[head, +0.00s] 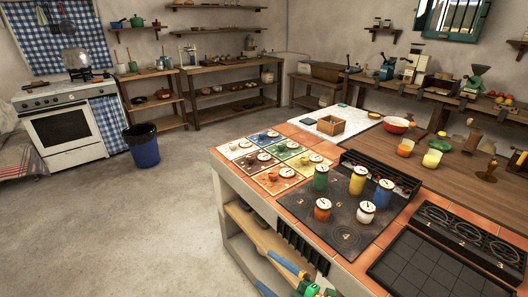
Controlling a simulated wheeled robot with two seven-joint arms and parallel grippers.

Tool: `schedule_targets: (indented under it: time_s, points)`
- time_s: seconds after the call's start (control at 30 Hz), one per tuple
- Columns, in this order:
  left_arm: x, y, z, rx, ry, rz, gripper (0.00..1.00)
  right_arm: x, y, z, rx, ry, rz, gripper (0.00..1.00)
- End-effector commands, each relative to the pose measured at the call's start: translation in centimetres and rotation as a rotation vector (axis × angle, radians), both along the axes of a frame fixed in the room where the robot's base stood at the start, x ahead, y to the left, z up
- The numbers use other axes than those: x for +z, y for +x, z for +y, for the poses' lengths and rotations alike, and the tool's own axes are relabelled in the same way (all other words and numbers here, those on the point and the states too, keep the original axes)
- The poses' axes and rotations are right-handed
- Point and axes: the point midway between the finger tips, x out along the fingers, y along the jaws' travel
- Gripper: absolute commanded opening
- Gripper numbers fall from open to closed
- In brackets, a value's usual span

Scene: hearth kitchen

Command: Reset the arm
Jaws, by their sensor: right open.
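My right gripper (266,272) shows at the bottom edge, with two blue fingers spread apart and green parts behind them. It is open, and nothing shows between the fingers. It is in front of the near side of the tiled counter (352,264), below the counter top. Most of the right arm is cut off by the frame's lower edge. My left gripper and left arm are not in view.
The counter carries a dark hob (345,233) with several coloured canisters and several coloured square mats. A wooden shelf (252,228) is in its near side. A blue bin (142,146) stands near the white stove (66,132). The floor (150,230) at left is clear.

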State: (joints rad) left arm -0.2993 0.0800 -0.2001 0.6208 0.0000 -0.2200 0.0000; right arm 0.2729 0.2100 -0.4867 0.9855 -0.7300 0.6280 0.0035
Motion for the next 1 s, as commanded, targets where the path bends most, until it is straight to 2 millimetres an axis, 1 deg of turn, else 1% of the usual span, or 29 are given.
schedule_targets:
  time_s: [0.03,0.07,0.1,0.17,0.2,0.27,0.3,0.37,0.4,0.5,0.53,0.6,0.7,1.0]
  points:
    - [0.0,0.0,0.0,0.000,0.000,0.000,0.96,-4.4,-0.7,-2.5,-0.150,0.028,0.167,0.96]
    - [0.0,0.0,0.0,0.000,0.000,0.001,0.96,-7.1,-1.4,-4.1,-0.242,0.039,0.266,0.96]
    - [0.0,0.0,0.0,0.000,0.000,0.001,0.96,-10.4,-2.9,-6.2,-0.354,0.049,0.393,0.96]
    - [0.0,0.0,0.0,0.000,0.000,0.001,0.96,-15.3,-6.0,-9.0,-0.510,0.054,0.577,0.96]
    - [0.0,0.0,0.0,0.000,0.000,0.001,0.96,-18.3,-8.7,-10.6,-0.606,0.051,0.698,0.96]
    - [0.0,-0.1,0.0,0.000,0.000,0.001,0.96,-22.2,-13.4,-12.7,-0.741,0.043,0.873,0.96]
    - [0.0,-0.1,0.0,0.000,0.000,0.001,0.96,-24.4,-16.8,-14.0,-0.824,0.035,0.986,0.96]
    - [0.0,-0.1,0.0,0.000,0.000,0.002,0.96,-27.0,-22.0,-15.3,-0.934,0.018,1.142,0.96]
    - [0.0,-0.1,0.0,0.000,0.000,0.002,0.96,-28.3,-25.3,-15.9,-0.999,0.006,1.237,0.96]
    - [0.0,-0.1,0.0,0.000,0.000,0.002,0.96,-30.0,-32.1,-16.8,-1.121,-0.019,1.420,0.96]
    - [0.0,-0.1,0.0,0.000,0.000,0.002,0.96,-30.2,-33.6,-16.9,-1.148,-0.025,1.461,0.96]
    - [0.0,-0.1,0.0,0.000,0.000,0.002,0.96,-30.5,-36.1,-17.1,-1.190,-0.035,1.527,0.96]
    - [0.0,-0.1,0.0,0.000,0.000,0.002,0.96,-30.6,-37.5,-17.1,-1.213,-0.042,1.564,0.96]
    - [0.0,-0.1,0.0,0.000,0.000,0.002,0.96,-30.6,-37.5,-17.1,-1.213,-0.042,1.564,0.96]
